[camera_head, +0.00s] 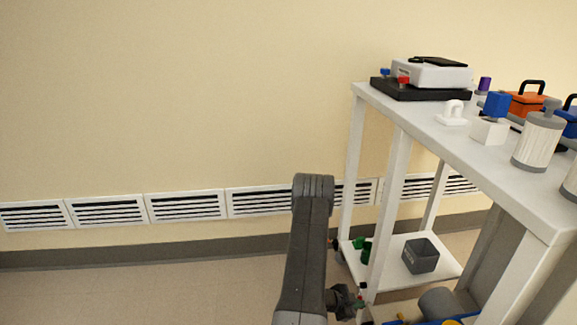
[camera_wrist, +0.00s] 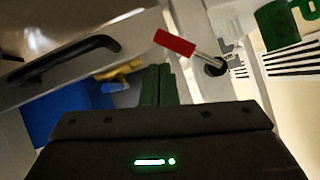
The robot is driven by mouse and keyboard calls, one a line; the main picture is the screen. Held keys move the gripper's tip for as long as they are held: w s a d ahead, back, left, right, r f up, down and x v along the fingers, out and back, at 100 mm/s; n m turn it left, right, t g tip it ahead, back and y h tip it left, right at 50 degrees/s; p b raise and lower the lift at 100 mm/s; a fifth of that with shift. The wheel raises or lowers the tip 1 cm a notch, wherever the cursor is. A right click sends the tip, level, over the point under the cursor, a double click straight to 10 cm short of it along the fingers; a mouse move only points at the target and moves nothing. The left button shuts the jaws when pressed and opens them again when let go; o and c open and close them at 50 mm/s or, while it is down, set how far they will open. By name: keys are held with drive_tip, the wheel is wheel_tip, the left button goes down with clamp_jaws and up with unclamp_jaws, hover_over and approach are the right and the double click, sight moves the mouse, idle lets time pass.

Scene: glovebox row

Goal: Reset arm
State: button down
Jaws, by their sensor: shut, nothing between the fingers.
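My arm (camera_head: 308,245) rises from the bottom middle of the head view, left of the white shelf unit. My gripper (camera_wrist: 159,72) shows in the wrist view as two dark green fingers lying side by side, shut and empty. In the head view the gripper end is small and partly hidden low beside the shelf unit, so its fingers cannot be made out. A red-handled item (camera_wrist: 175,42) with a metal shaft is just right of the fingertips in the wrist view; whether they touch cannot be told.
The white shelf unit (camera_head: 462,150) holds a scale (camera_head: 432,74), a white canister (camera_head: 536,140) and boxes on top. A green mug (camera_wrist: 279,27) and a blue item (camera_wrist: 58,108) are near the gripper. The floor at left is clear.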

wheel_tip(320, 180, up, 6)
drive_tip(key=s+a+p, duration=0.1)
drive_tip(key=a+p, duration=0.1)
drive_tip(key=p, duration=0.1)
drive_tip(key=shift+s+r, duration=0.25)
